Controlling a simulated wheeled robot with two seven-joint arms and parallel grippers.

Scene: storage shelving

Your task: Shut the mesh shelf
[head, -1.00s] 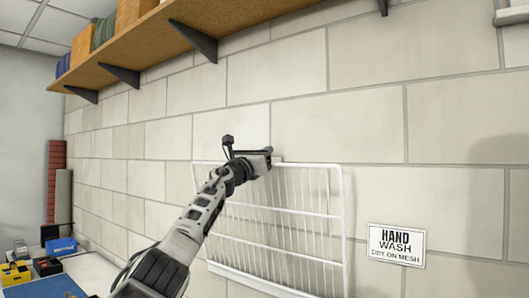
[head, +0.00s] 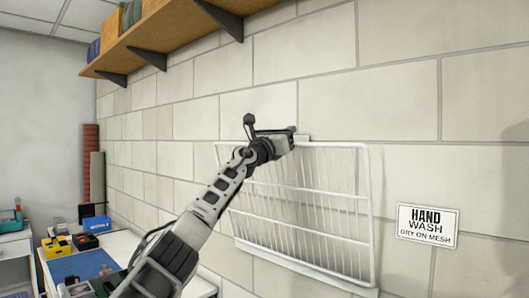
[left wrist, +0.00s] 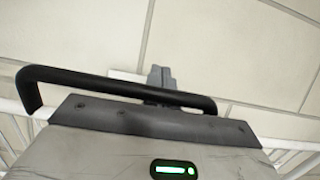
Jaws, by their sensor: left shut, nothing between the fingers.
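The white wire mesh shelf (head: 305,215) stands folded up, close to flat against the block wall in the head view. Part of its white wires (left wrist: 290,155) also shows at the edges of the left wrist view. My left gripper (head: 290,137) is at the shelf's top rail, near the middle of it, with its fingers by the wall. In the left wrist view its fingertips (left wrist: 160,77) are together and hold nothing. Whether they touch the rail cannot be told. My right gripper is not in view.
A sign (head: 427,226) reading "HAND WASH DRY ON MESH" is on the wall to the right of the mesh. A wooden shelf (head: 165,40) on black brackets runs above. A workbench with a blue mat (head: 85,266) and boxes (head: 57,247) stands at lower left.

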